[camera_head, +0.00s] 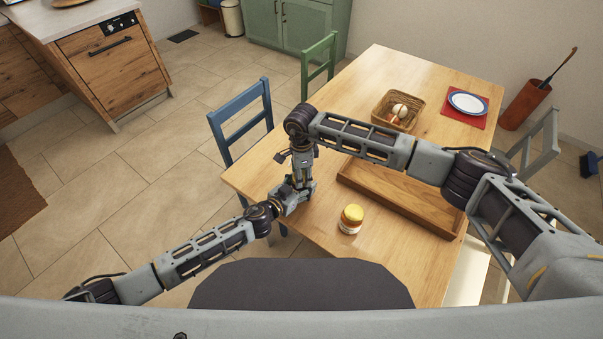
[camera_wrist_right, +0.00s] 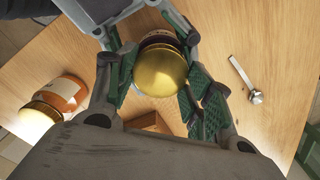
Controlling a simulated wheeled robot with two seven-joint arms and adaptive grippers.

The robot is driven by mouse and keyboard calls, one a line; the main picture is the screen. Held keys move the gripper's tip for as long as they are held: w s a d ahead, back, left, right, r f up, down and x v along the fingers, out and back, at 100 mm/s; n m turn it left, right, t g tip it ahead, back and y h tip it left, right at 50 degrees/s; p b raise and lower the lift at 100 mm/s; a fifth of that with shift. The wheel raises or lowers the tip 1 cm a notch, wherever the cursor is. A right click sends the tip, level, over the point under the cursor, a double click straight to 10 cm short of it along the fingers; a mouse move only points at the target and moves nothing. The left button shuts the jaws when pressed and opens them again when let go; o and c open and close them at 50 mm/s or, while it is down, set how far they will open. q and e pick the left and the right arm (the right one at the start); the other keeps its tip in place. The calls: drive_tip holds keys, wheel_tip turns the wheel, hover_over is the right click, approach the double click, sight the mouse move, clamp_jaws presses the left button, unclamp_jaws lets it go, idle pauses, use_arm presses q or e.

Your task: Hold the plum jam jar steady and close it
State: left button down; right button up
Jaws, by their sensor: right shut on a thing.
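A gold lid (camera_wrist_right: 160,70) is between the green finger pads of my right gripper (camera_wrist_right: 158,84) in the right wrist view. The dark body of a jar (camera_wrist_right: 160,38), likely the plum jam jar, shows just behind the lid; whether the lid is seated on it cannot be told. My left gripper (camera_head: 299,193) meets the right gripper (camera_head: 302,178) near the table's left edge in the head view. Grey fingers flank the jar at the top of the wrist view, but their grip is hidden. In the head view the arms hide this jar.
A metal utensil (camera_wrist_right: 242,78) lies nearby. A wooden tray (camera_head: 395,200), egg basket (camera_head: 385,108) and plate (camera_head: 467,102) lie farther off.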

drive_tip(key=shift+m, duration=0.6)
drive_tip(key=o, duration=1.1)
drive_tip(key=shift+r, duration=2.3)
drive_tip(key=shift+r+n, duration=0.95)
drive_tip(key=shift+n, duration=0.4)
drive_tip(key=shift+r+n, duration=0.95)
drive_tip(key=shift+n, duration=0.4)
